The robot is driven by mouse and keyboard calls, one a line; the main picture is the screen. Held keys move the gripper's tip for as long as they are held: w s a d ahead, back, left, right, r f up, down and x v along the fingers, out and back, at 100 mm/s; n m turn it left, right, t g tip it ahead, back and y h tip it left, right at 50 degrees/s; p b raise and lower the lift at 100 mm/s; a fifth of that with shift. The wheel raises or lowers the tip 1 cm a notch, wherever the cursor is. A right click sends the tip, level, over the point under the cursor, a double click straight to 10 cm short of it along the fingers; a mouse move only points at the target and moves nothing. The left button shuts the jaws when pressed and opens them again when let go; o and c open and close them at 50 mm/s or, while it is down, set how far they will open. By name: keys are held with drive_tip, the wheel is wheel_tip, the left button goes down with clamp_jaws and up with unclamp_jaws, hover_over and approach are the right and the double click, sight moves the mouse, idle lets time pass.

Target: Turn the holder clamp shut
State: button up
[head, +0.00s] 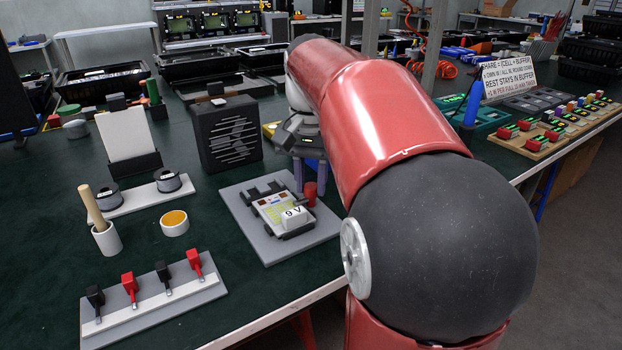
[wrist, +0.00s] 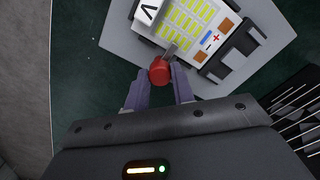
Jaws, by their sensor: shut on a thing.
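The holder clamp has a red knob (wrist: 160,71) with a short grey bar reaching from it toward the board's edge in the wrist view. In the head view the red knob (head: 310,194) is at the right side of the holder. A white board (head: 279,211) with yellow cells and a tag marked "V" lies in the black holder (wrist: 237,53) on a grey plate (head: 322,230). My gripper (wrist: 160,80) is shut on the red knob, one purple finger on each side. In the head view, my gripper (head: 310,178) is partly hidden by my arm.
A black grilled box (head: 228,135) stands behind the plate. A rack of red and black levers (head: 150,300), a white cup (head: 106,238) and a yellow-filled roll (head: 174,223) are to the left. Green bench top is clear between them.

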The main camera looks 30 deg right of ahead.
sight(311, 185)
drive_tip(key=o, duration=1)
wheel_tip(311, 185, up, 8)
drive_tip(key=shift+f, duration=0.1)
